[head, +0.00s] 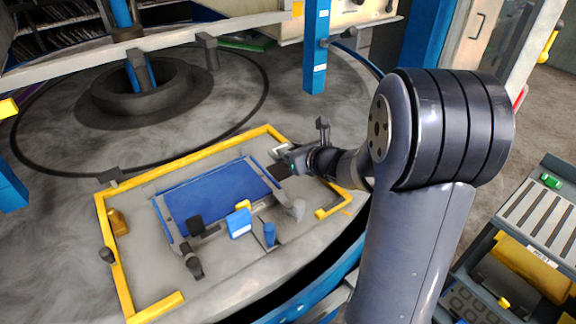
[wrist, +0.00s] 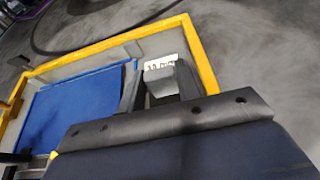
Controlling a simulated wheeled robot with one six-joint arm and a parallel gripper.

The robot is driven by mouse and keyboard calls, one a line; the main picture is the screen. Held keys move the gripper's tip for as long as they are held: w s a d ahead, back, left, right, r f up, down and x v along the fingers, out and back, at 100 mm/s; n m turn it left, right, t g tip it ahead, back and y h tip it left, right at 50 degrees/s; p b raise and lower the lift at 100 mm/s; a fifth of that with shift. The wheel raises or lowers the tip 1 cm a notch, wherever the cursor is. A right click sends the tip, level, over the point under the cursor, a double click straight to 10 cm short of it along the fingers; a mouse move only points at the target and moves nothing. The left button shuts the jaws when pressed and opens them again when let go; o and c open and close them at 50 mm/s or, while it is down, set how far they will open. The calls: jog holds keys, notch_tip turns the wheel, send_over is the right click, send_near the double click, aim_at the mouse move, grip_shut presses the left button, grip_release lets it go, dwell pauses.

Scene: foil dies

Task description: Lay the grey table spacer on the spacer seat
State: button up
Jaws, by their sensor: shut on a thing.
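My gripper (head: 281,167) is at the right end of the blue plate (head: 218,194), low over the grey table inside the yellow frame. In the wrist view my gripper (wrist: 160,88) is shut on a grey block, which I take to be the grey table spacer (wrist: 160,78). The block sits between the dark fingers, near the frame's corner. A white label with dark print (wrist: 161,61) shows just beyond it. The spacer is too small to make out in the head view. I cannot single out the spacer seat; whether the spacer touches anything below is unclear.
The yellow frame (head: 191,164) surrounds the work area. An amber object (head: 118,222) is at the left. The round table beyond the frame is mostly clear.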

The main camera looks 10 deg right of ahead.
jog(key=shift+f, duration=2.45)
jog(key=shift+f+b, duration=0.2)
jog(key=shift+b, duration=0.25)
jog(key=o, duration=1)
jog(key=shift+r, duration=0.15)
jog(key=shift+s+d+r, duration=0.1)
jog(key=shift+s+r, duration=0.05)
jog(key=v, duration=1.1)
jog(key=shift+s+d, duration=0.1)
jog(key=shift+s, duration=0.2)
